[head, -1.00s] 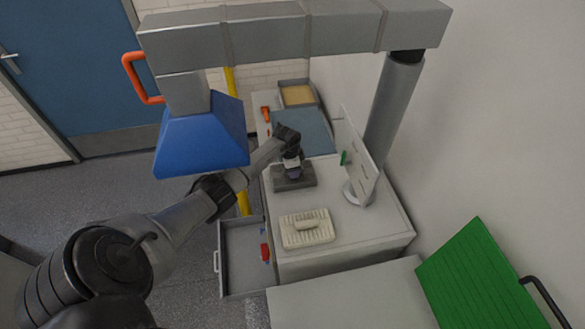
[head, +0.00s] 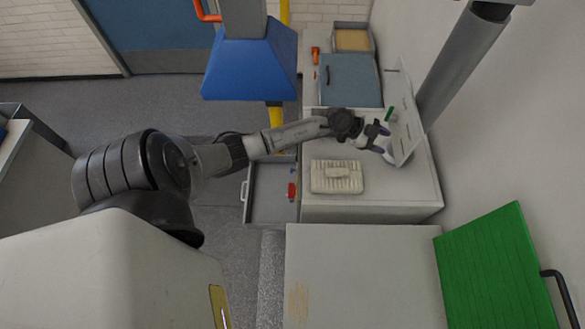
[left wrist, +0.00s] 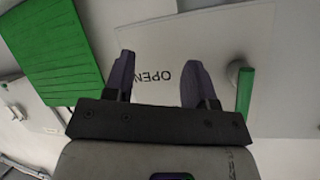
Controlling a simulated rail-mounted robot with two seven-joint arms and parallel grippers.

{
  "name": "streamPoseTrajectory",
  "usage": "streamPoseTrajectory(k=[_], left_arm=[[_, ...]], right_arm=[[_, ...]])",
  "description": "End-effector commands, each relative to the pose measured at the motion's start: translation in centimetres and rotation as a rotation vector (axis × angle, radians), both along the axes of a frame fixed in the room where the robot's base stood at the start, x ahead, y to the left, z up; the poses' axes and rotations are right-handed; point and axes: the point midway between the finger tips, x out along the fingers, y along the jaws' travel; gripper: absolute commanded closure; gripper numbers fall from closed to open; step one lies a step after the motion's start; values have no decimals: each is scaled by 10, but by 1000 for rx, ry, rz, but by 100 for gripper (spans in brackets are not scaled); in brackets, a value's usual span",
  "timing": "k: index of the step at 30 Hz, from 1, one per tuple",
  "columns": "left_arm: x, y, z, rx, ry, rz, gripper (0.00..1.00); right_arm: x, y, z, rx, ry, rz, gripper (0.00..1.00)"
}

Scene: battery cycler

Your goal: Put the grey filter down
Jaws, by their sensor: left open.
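My left gripper (head: 381,138) is open above the back right of the cabinet top, close to the upright white panel (head: 408,125). In the left wrist view its two fingers (left wrist: 154,80) are apart with nothing between them. They face the white panel, which bears the word OPEN (left wrist: 153,76). A green handle (left wrist: 244,90) is just right of the fingers there. I cannot make out a grey filter for certain; my left arm and wrist cover part of the cabinet top. A cream ribbed block (head: 337,177) lies on the cabinet. My right gripper is not in view.
An open drawer (head: 262,210) with a red item (head: 292,191) juts out left of the cabinet. A blue hood (head: 250,65) hangs behind my arm. A green ribbed board (head: 495,265) is at the right. The front white worktop (head: 370,275) is mostly clear.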

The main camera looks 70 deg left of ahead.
Motion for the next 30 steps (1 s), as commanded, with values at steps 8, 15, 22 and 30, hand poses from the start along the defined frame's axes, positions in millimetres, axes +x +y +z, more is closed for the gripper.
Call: streamPoseTrajectory(k=[8, 15, 22, 30], left_arm=[[-45, -61, 62, -187, -504, 354, 49], [-130, -61, 37, -180, -277, 851, 49], [-236, -104, -12, -67, 310, 945, 49], [-326, -162, -20, 19, 754, 717, 49]], right_arm=[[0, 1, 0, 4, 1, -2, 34], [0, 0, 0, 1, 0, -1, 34], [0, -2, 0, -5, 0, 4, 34], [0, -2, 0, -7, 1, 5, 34]])
